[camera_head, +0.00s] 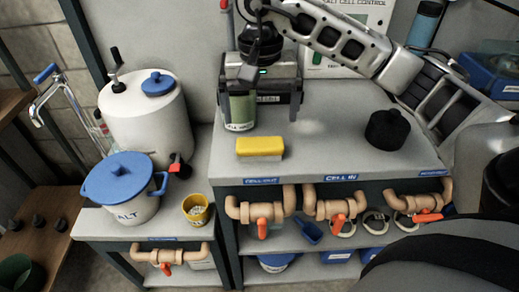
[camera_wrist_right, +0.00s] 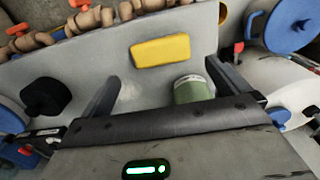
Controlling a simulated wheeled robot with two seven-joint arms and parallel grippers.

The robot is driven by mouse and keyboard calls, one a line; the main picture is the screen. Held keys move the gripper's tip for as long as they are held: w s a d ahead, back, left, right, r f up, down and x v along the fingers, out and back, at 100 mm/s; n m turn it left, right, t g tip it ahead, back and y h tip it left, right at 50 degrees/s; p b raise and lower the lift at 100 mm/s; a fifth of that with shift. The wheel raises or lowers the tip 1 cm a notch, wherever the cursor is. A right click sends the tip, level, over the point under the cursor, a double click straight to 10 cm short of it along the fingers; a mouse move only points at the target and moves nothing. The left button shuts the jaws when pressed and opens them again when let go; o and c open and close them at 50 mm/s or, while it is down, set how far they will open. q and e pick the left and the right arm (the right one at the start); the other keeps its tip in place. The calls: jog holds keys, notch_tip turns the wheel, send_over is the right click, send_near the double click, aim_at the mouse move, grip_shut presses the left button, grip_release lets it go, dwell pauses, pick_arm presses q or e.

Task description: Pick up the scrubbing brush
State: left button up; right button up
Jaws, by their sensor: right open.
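The scrubbing brush, a yellow block with a paler lower edge (camera_head: 260,147), lies flat near the front edge of the grey counter. It also shows in the right wrist view (camera_wrist_right: 160,51), beyond the fingertips. My right gripper (camera_head: 260,112) is open above the counter, behind the brush and apart from it. Its two fingers show spread in the right wrist view (camera_wrist_right: 162,72). A green canister with a white label (camera_head: 239,108) shows by the finger on the left; I cannot tell whether they touch. My left gripper is not in view.
A black knob-like object (camera_head: 387,130) stands on the counter's right part. A blue-lidded white pot (camera_head: 125,190), yellow cup (camera_head: 196,209) and white tank (camera_head: 150,125) stand at the left. Pipes with orange valves (camera_head: 328,208) line the front. Counter right of the brush is clear.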

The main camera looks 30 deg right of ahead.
aim_at(260, 142)
notch_tip(260, 142, down, 9)
jog(key=shift+w+r+p, duration=0.1)
jog(key=shift+p, duration=0.55)
jog(key=c, duration=0.7)
